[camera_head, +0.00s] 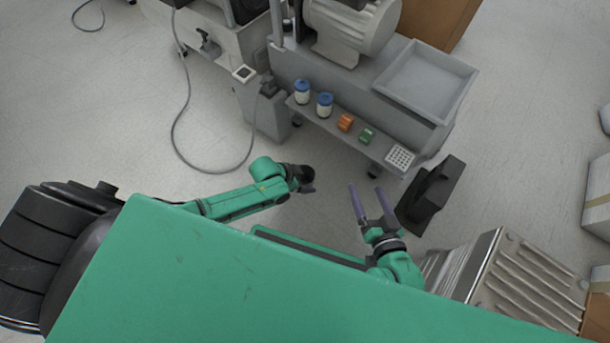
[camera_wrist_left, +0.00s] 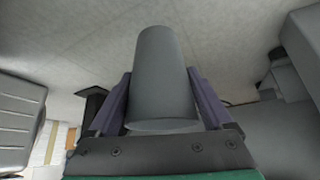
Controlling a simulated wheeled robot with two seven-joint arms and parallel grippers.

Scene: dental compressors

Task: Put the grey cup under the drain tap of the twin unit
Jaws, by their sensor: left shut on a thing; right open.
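A plain grey cup (camera_wrist_left: 160,78) is held between the two purple fingers of my left gripper in the left wrist view. In the head view my left gripper (camera_head: 306,184) is low over the floor, in front of the grey compressor unit (camera_head: 400,118); the cup cannot be made out there. My right gripper (camera_head: 367,188) is open and empty, to the right of the left one. A dark tap-like fitting (camera_head: 268,86) sits at the unit's left end, and another dark fitting (camera_head: 207,43) is on the unit further left. I cannot tell which is the drain tap.
The front shelf holds blue-topped bottles (camera_head: 324,105), an orange block (camera_head: 346,122), a green block (camera_head: 366,135) and a white grid (camera_head: 399,158). A grey cable (camera_head: 178,125) loops over the floor at left.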

